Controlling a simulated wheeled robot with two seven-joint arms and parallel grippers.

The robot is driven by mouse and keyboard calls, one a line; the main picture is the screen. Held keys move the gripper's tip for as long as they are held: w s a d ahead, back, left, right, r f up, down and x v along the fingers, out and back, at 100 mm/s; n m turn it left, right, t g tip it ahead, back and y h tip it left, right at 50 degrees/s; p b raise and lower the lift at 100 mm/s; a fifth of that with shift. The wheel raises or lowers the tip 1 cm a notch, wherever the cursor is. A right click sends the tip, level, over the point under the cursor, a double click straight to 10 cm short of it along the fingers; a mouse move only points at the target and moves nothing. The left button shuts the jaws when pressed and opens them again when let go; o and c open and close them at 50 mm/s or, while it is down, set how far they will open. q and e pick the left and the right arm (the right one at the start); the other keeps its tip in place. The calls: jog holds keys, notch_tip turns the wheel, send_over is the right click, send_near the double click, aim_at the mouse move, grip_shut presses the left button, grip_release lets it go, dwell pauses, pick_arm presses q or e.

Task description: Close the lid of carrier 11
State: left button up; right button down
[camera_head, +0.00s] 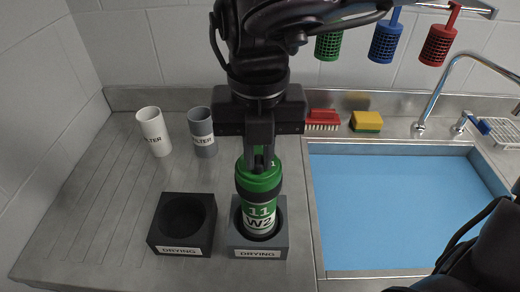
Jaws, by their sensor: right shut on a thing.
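Carrier 11 (262,212), green with a black band and the labels "11" and "W2", stands in the right drying block (258,254). Its green top (262,180) is at the upper end and carries a number, partly covered by the fingers. My right gripper (260,162) comes down from above and is shut on this green top. Whether the lid is fully seated cannot be told, as the fingers hide part of it. My left gripper is not in view.
An empty drying block (168,244) stands just left. A white filter cup (152,130) and a grey one (201,130) stand behind. A red brush (322,118), a sponge (367,121) and a blue sink (400,210) lie right. Baskets hang above. The left counter is clear.

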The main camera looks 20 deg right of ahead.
aim_at(259, 160)
jog(key=c, duration=1.4)
grip_release()
jog(key=shift+c, duration=0.2)
notch_tip(259, 160, up, 8)
jog(key=p, duration=0.2)
jog(key=shift+p, duration=0.3)
jog(key=shift+f, duration=0.15)
